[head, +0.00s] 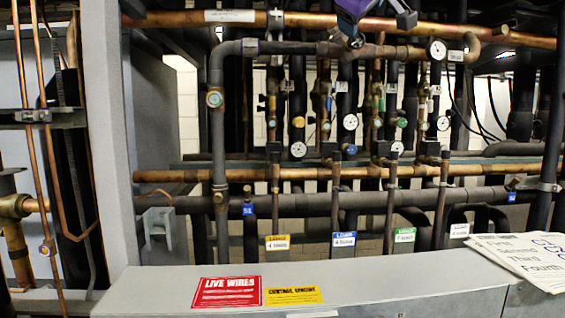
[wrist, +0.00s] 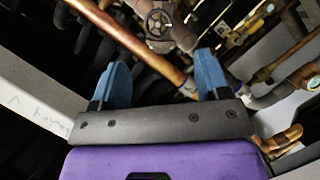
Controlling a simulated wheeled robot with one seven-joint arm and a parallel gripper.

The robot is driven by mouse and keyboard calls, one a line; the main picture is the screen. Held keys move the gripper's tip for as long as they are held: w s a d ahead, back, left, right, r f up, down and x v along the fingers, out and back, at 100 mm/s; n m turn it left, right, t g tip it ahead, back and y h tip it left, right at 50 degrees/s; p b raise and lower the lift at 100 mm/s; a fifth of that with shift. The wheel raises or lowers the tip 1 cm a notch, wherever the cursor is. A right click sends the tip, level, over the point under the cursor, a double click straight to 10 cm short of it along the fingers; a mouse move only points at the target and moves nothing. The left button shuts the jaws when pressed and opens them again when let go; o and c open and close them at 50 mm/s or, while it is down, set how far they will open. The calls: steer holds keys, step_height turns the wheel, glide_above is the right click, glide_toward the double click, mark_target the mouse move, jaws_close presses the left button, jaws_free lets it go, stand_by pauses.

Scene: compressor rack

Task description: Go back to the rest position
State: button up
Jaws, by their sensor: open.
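My gripper (wrist: 161,66) shows in the wrist view with its two blue fingers wide apart and nothing held between them. Its purple body fills the bottom of that view. A copper pipe (wrist: 130,40) runs diagonally behind the fingers; I cannot tell how far off it is. In the head view my gripper (head: 378,27) is at the top edge, in front of the upper pipes, and mostly cut off by the frame.
The rack holds copper and dark pipes with several gauges (head: 437,49) and valves. A grey ledge (head: 400,285) crosses the front, with a red sign (head: 227,292), a yellow sign (head: 293,296) and papers (head: 525,255). A grey post (head: 108,130) stands at left.

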steer(key=s+d+f+m+g+y, duration=0.1)
steer(key=s+d+f+m+g, duration=0.1)
steer(key=s+f, duration=0.6)
steer(key=s+d+f+m+g+y, duration=0.2)
steer(key=s+f, duration=0.7)
steer(key=f, duration=0.9)
steer(key=s+d+f+m+g+y, duration=0.1)
steer(key=s+d+f+m+g, duration=0.1)
steer(key=s+d+f+g, duration=0.3)
steer(key=s+d+f, duration=0.1)
steer(key=s+f, duration=0.3)
steer(key=f, duration=0.4)
steer(key=shift+s+f+m, duration=0.15)
steer(key=shift+s+m, duration=0.05)
steer(key=shift+m, duration=0.2)
